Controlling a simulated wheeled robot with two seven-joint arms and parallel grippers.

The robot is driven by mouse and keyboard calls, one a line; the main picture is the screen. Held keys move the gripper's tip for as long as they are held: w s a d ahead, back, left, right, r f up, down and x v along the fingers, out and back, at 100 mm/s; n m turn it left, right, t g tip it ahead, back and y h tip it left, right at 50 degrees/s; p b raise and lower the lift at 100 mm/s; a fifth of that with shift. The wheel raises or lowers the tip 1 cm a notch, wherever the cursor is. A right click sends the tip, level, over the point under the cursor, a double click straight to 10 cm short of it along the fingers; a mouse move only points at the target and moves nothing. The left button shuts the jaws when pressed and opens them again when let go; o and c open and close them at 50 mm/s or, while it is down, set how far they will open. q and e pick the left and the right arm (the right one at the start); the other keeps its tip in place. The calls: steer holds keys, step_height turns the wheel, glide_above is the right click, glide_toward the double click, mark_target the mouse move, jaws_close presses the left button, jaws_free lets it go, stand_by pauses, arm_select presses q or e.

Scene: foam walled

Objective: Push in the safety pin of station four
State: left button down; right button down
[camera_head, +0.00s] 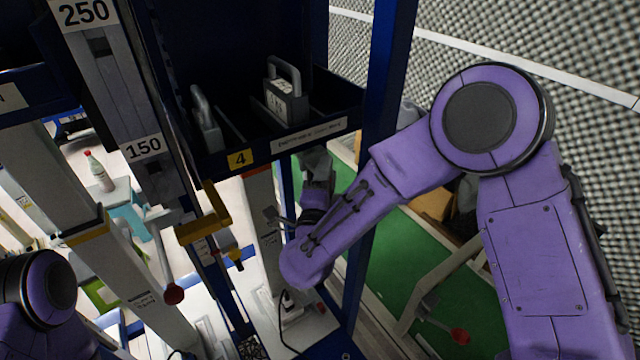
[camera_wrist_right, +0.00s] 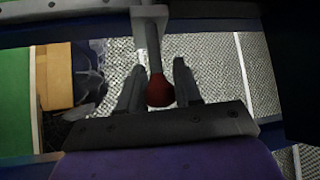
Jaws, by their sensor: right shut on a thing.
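The yellow "4" label (camera_head: 240,159) is on the front edge of a dark blue shelf bin in the head view. My right arm reaches in under this shelf; its gripper (camera_head: 316,165) is partly hidden there. In the right wrist view my right gripper (camera_wrist_right: 160,88) is shut on a red ball knob (camera_wrist_right: 160,94) at the end of a grey rod (camera_wrist_right: 151,35). A finger stands on each side of the knob. The head view hides this knob. I cannot make out the safety pin for certain. My left gripper is out of view.
Left of the bin's post hangs a yellow handle (camera_head: 203,226). Another red knob (camera_head: 173,293) ends a lever at left. A red-tipped lever (camera_head: 461,336) is at lower right. A blue upright (camera_head: 378,130) stands close to my right forearm. Grey padlock-like blocks (camera_head: 287,100) sit in the bin.

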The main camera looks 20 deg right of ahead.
steer(key=c, duration=0.9)
jaws_free()
steer(key=shift+o, duration=0.2)
steer(key=shift+w, duration=0.15)
steer(key=b+v, duration=0.3)
steer(key=v, duration=0.7)
steer(key=shift+s+a, duration=0.15)
steer(key=shift+s, duration=0.1)
